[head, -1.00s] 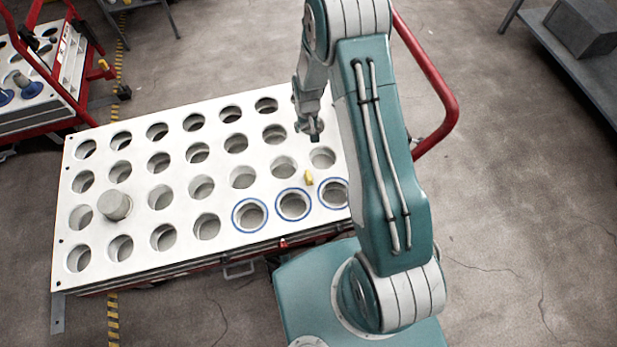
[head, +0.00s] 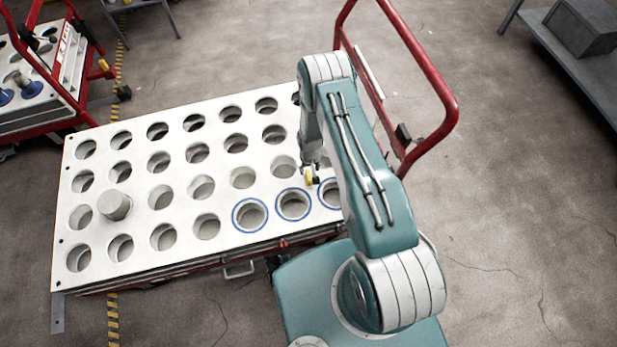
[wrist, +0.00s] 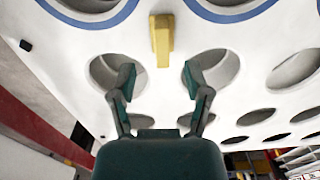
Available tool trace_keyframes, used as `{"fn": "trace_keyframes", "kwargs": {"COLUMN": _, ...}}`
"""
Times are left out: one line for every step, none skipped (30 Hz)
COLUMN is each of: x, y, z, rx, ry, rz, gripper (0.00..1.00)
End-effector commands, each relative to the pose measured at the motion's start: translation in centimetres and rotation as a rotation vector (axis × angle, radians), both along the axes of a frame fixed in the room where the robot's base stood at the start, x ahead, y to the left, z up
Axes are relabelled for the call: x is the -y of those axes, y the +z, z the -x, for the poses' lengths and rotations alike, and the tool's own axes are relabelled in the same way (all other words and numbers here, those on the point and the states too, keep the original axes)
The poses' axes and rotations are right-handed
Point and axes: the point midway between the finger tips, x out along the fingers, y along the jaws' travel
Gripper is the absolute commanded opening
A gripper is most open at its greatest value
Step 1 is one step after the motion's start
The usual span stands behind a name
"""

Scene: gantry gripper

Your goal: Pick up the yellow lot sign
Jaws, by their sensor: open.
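The yellow lot sign (head: 309,177) is a small upright piece on the white perforated board (head: 130,276), near the blue-ringed holes on its right side. In the wrist view the yellow lot sign (wrist: 161,40) stands between two blue-ringed holes, beyond my fingertips and roughly centred between them. My gripper (wrist: 157,78) is open and empty, its two fingers spread apart. In the head view my gripper is just behind the sign and mostly hidden by my arm. The gap between the fingers and the sign is hard to judge.
A grey cylinder (head: 115,205) stands on the left of the board. A red rail (head: 440,70) rises at the board's right end. A second cart (head: 62,62) is at the upper left and a grey shelf (head: 575,70) at the upper right. The floor on the right is clear.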

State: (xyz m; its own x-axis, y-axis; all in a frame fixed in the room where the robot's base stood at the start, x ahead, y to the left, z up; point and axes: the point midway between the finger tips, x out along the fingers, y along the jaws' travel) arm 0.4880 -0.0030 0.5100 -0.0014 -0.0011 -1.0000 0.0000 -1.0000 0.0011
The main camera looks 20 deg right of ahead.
Motion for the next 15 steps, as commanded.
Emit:
{"fn": "trace_keyframes", "kwargs": {"x": 0.0, "y": -0.5, "z": 0.0, "rx": 0.0, "ry": 0.0, "rz": 0.0, "gripper": 0.63}}
{"fn": "trace_keyframes", "kwargs": {"x": 0.0, "y": -0.7, "z": 0.0, "rx": 0.0, "ry": 0.0, "rz": 0.0, "gripper": 0.63}}
{"fn": "trace_keyframes", "kwargs": {"x": 0.0, "y": -0.9, "z": 0.0, "rx": 0.0, "ry": 0.0, "rz": 0.0, "gripper": 0.63}}
{"fn": "trace_keyframes", "kwargs": {"x": 0.0, "y": -1.0, "z": 0.0, "rx": 0.0, "ry": 0.0, "rz": 0.0, "gripper": 0.63}}
{"fn": "trace_keyframes", "kwargs": {"x": 0.0, "y": -1.2, "z": 0.0, "rx": 0.0, "ry": 0.0, "rz": 0.0, "gripper": 0.63}}
{"fn": "trace_keyframes", "kwargs": {"x": -0.1, "y": -1.6, "z": 0.0, "rx": 0.0, "ry": 0.0, "rz": 0.0, "gripper": 0.63}}
{"fn": "trace_keyframes", "kwargs": {"x": -0.1, "y": -2.0, "z": 0.0, "rx": 0.0, "ry": 0.0, "rz": 0.0, "gripper": 0.63}}
{"fn": "trace_keyframes", "kwargs": {"x": -0.2, "y": -2.4, "z": 0.0, "rx": -0.001, "ry": 0.0, "rz": 0.0, "gripper": 0.63}}
{"fn": "trace_keyframes", "kwargs": {"x": -0.2, "y": -3.0, "z": -0.1, "rx": -0.001, "ry": 0.0, "rz": 0.0, "gripper": 0.63}}
{"fn": "trace_keyframes", "kwargs": {"x": -0.3, "y": -3.5, "z": -0.1, "rx": -0.002, "ry": 0.0, "rz": 0.0, "gripper": 0.63}}
{"fn": "trace_keyframes", "kwargs": {"x": -0.3, "y": -3.9, "z": -0.2, "rx": -0.001, "ry": 0.0, "rz": 0.0, "gripper": 0.63}}
{"fn": "trace_keyframes", "kwargs": {"x": -0.4, "y": -4.5, "z": -0.2, "rx": -0.002, "ry": 0.0, "rz": 0.0, "gripper": 0.63}}
{"fn": "trace_keyframes", "kwargs": {"x": -0.3, "y": -4.9, "z": -0.2, "rx": -0.001, "ry": 0.0, "rz": 0.0, "gripper": 0.63}}
{"fn": "trace_keyframes", "kwargs": {"x": -0.3, "y": -5.2, "z": -0.2, "rx": -0.001, "ry": 0.0, "rz": 0.0, "gripper": 0.63}}
{"fn": "trace_keyframes", "kwargs": {"x": -0.3, "y": -5.6, "z": -0.2, "rx": -0.001, "ry": 0.0, "rz": 0.0, "gripper": 0.63}}
